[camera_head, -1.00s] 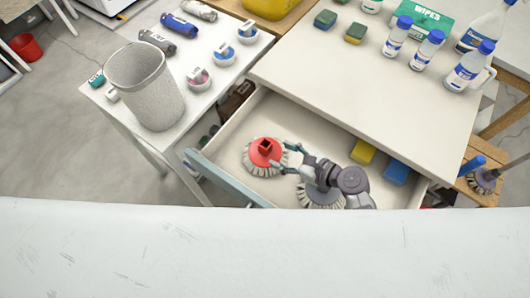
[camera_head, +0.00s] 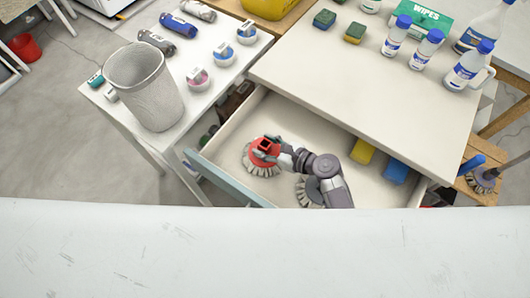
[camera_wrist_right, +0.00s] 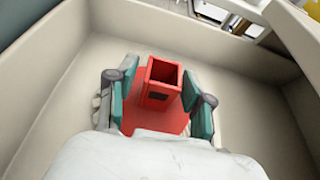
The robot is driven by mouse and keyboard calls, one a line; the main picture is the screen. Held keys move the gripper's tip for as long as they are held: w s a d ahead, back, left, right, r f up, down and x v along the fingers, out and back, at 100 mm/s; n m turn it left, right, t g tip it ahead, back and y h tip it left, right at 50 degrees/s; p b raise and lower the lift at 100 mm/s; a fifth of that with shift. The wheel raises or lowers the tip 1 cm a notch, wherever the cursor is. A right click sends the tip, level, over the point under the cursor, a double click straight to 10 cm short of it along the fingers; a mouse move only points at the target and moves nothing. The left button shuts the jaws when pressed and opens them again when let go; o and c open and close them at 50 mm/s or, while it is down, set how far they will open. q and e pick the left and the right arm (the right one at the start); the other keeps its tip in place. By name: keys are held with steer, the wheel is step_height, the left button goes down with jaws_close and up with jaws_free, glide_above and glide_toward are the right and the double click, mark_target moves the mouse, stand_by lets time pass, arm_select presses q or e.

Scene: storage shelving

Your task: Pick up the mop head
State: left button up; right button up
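The red mop head (camera_head: 264,160) with pale bristles lies in the open drawer, its square socket facing up. It also shows in the right wrist view (camera_wrist_right: 160,85). My right gripper (camera_head: 268,151) reaches over it from the right. In the right wrist view, the teal-padded fingers of my right gripper (camera_wrist_right: 160,92) stand on either side of the red socket, with narrow gaps that make it look open around it. The bristles are mostly hidden there. My left gripper is not in view.
The drawer (camera_head: 225,178) has walls close around the mop head. A second brush (camera_head: 303,190) sits partly under my right arm. Yellow (camera_head: 362,152) and blue (camera_head: 396,170) sponges lie at the drawer's right. The tabletop (camera_head: 350,85) overhangs behind.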

jaws_close()
steer(key=shift+r, duration=0.15)
